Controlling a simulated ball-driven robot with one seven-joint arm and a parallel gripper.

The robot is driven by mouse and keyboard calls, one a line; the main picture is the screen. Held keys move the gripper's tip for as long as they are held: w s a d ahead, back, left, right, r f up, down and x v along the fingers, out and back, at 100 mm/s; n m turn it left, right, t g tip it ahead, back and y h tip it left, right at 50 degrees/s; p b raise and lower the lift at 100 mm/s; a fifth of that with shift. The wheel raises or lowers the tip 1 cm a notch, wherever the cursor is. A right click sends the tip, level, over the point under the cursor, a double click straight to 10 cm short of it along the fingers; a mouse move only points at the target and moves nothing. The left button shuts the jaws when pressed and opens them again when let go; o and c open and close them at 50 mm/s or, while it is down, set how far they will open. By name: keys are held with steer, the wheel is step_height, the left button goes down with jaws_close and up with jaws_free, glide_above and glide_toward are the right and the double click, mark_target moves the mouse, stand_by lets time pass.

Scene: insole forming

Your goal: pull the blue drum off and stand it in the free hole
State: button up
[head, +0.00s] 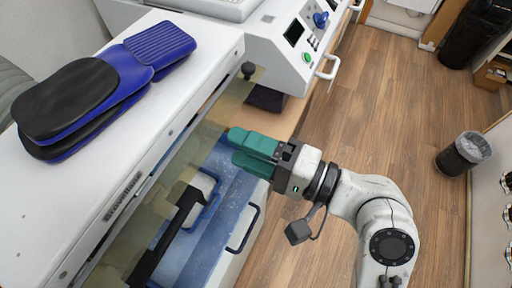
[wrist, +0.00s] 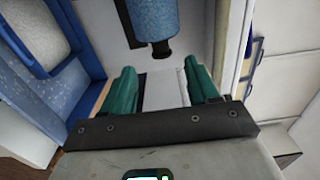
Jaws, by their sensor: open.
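The blue drum (wrist: 152,20) shows at the top of the wrist view as a speckled blue cylinder with a dark end piece. Its upper part is cut off by the picture edge. My gripper (wrist: 158,68) has two green fingers, apart and empty. The drum lies beyond the fingertips, roughly in line with the gap, and is not between them. In the head view my gripper (head: 233,148) reaches left towards the machine, beside its lower opening. I cannot make out the drum there. I cannot identify the free hole in either view.
The white machine (head: 205,65) fills the left side, with blue and black insoles (head: 70,95) on top. A blue tray (head: 215,215) with a dark handle lies below the gripper. A control panel (head: 295,35) stands behind. A waste bin (head: 462,155) stands right on open wooden floor.

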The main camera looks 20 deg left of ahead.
steer(key=w+a+p, duration=0.1)
steer(key=a, duration=0.8)
steer(key=shift+a+p, duration=0.15)
steer(key=shift+p, duration=0.15)
steer(key=shift+w, duration=0.1)
steer(key=c, duration=0.8)
steer(key=shift+w, duration=0.2)
